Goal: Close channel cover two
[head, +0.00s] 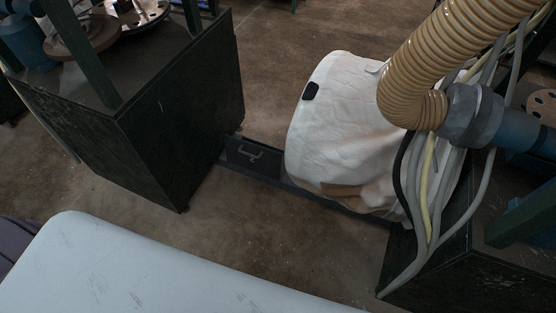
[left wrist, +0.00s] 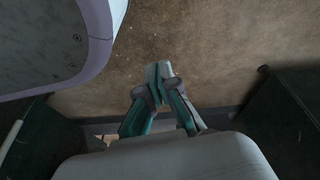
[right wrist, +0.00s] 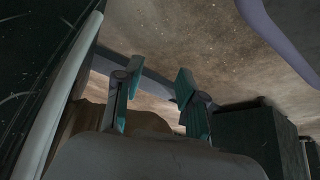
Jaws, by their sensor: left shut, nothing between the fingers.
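A dark channel (head: 300,186) runs along the floor between two dark cabinets. A dark cover plate with a pale bent handle (head: 256,152) sits in it beside the left cabinet; I cannot tell whether this is cover two or how far it is closed.
The left cabinet (head: 165,125) borders the channel. Concrete floor in front is clear.

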